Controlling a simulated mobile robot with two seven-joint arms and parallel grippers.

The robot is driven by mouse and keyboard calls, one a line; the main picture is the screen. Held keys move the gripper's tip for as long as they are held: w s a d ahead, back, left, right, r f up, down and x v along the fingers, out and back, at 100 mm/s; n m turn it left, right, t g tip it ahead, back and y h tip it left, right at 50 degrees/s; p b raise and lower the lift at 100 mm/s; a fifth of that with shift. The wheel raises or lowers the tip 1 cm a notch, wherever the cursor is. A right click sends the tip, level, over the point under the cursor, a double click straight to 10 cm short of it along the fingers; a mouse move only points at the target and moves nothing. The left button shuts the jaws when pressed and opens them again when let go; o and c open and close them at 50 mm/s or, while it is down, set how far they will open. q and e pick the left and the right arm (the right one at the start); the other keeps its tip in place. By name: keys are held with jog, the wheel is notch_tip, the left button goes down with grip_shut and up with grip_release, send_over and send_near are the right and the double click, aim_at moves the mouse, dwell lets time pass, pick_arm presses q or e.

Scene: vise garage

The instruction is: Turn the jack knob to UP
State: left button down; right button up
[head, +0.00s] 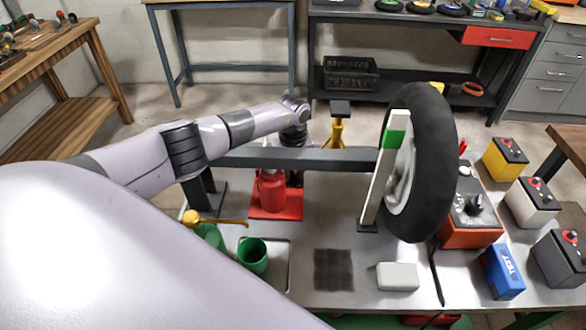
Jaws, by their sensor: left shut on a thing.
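The red jack (271,192) stands upright on its red base plate under the grey beam (300,158). My left arm reaches in from the left over the beam. My left gripper (294,178) points down at the right side of the jack, partly hidden behind the beam. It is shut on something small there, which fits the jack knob. The knob itself and its marking are hidden by the gripper and beam, so I cannot tell its setting. My right gripper is out of view.
A wheel (430,160) stands at the beam's right end by a white and green post (385,165). A red box with a knob (470,215), several batteries, a green cup (252,256) and a grey block (397,276) surround it. A yellow stand (338,130) is behind.

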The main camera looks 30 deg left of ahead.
aim_at(293, 172)
pick_arm(q)
jog(key=shift+n, duration=0.5)
jog(key=c, duration=0.9)
grip_release()
jog(key=shift+o, duration=0.2)
jog(key=shift+r+p, duration=0.45)
jog(key=shift+r, duration=3.15)
